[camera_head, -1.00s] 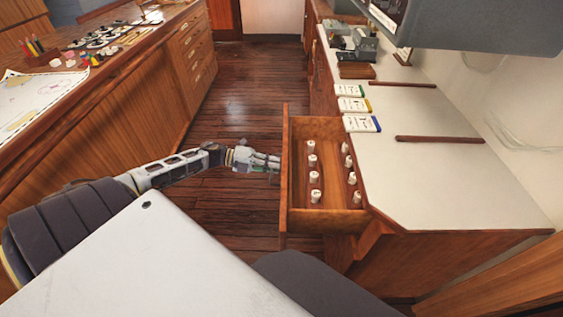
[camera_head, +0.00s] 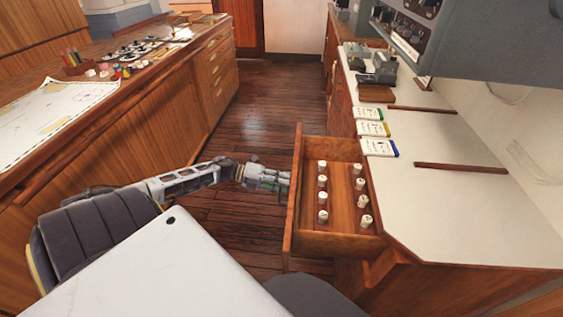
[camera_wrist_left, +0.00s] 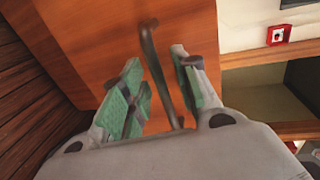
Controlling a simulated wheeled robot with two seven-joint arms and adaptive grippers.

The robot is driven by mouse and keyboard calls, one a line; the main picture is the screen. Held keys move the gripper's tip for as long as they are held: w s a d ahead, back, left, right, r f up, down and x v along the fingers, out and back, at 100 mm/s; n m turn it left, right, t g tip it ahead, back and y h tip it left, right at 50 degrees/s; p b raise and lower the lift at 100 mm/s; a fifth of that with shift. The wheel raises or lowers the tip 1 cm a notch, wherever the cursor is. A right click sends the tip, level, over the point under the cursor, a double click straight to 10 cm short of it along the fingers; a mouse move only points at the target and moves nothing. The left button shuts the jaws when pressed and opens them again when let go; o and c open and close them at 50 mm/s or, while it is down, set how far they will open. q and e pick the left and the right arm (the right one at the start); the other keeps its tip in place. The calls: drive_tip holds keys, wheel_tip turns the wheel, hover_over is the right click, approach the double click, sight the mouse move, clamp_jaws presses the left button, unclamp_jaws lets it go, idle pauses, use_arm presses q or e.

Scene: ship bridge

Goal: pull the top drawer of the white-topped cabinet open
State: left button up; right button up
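The top drawer (camera_head: 291,200) of the white-topped cabinet (camera_head: 455,215) stands pulled well out, with several white labelled pieces in two rows inside. My left gripper (camera_head: 283,181) is at the outer face of the drawer front, level with its handle. In the left wrist view, the dark bar handle (camera_wrist_left: 150,50) runs between the two green-padded fingers of the left gripper (camera_wrist_left: 165,88). The fingers are apart, with a visible gap beside the bar, so the gripper is open around the handle. My right gripper is not in view.
Labelled boxes (camera_head: 372,129) lie along the cabinet top, beside dark wooden strips (camera_head: 460,167). A grey console (camera_head: 470,50) overhangs it. A chart table (camera_head: 120,120) stands at the left. The wooden floor (camera_head: 270,115) between is clear.

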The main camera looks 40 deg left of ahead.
use_arm(q)
drive_tip(key=shift+s+a, duration=0.1)
idle(0.3)
drive_tip(key=v, duration=1.1)
drive_tip(key=shift+s+a+r, duration=0.15)
drive_tip(key=shift+s+a, duration=0.05)
drive_tip(key=shift+a, duration=0.15)
idle(0.7)
